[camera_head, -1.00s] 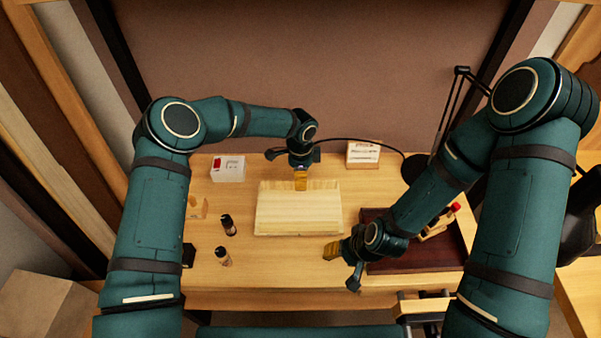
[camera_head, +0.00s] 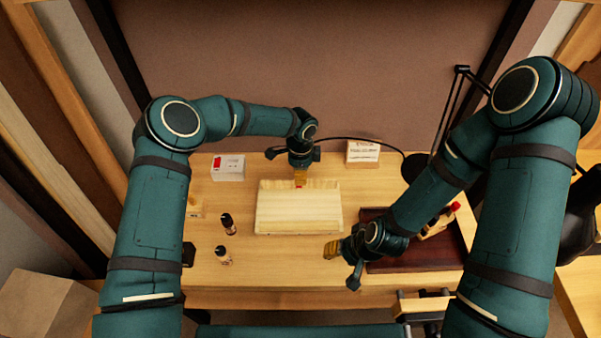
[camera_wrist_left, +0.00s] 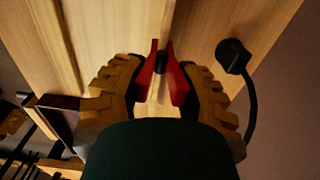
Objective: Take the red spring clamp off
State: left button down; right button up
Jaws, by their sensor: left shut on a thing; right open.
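The red spring clamp (camera_wrist_left: 176,82) shows in the left wrist view, between the yellow fingers of my left gripper (camera_wrist_left: 163,88). The fingers press on its two red handles from either side. Its far end meets the pale wooden board (camera_head: 270,215). In the head view my left gripper (camera_head: 300,180) is at the board's back edge, with a small bit of red under its fingers. Whether the clamp's jaws still touch the wood cannot be told. My right gripper (camera_head: 343,262) is open and empty near the bench's front, right of the board.
Two small dark bottles (camera_head: 228,223) stand left of the board. A white box (camera_head: 228,168) and a labelled box (camera_head: 363,151) stand behind. A dark red tray (camera_head: 400,267) with tools lies under my right arm. A black lamp (camera_head: 416,165) stands at the back right.

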pick_arm(q)
jog(key=shift+r, duration=0.6)
dwell(0.6)
jog(key=shift+r, duration=0.15)
jog(key=shift+r+p, duration=0.65)
jog(key=shift+r, duration=0.6)
jog(key=shift+r, duration=0.15)
jog(key=shift+r+p, duration=0.55)
jog(key=shift+r, duration=2.8)
